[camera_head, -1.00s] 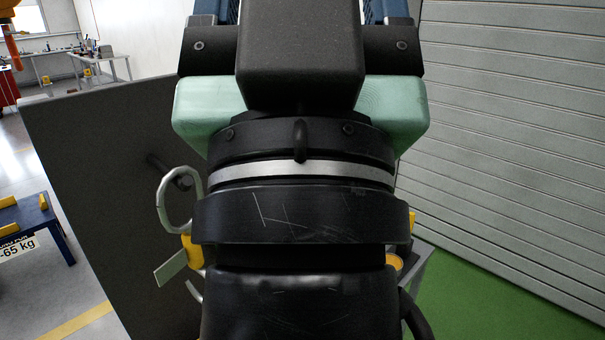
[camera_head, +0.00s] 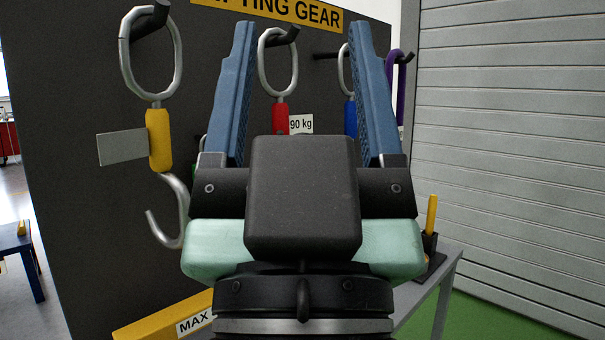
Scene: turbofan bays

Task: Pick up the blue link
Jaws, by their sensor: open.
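A blue link (camera_head: 350,117) hangs from a peg on the dark lifting gear board (camera_head: 75,180). Its lower part is hidden behind my gripper's right finger and body. Its ring shows only in part, close to that finger. My gripper (camera_head: 300,45) is open, with two blue fingers pointing up in the picture toward the board. Nothing is between the fingers at close range; the red link (camera_head: 281,118) shows behind the gap. I cannot tell how far the fingertips are from the board.
A yellow link (camera_head: 159,140) with a hook and a blank tag hangs at left. A purple sling (camera_head: 396,75) hangs right of the blue link. A "90 kg" label (camera_head: 300,124) is beside the red link. A bench (camera_head: 440,285) stands below right, before a grey shutter (camera_head: 505,150).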

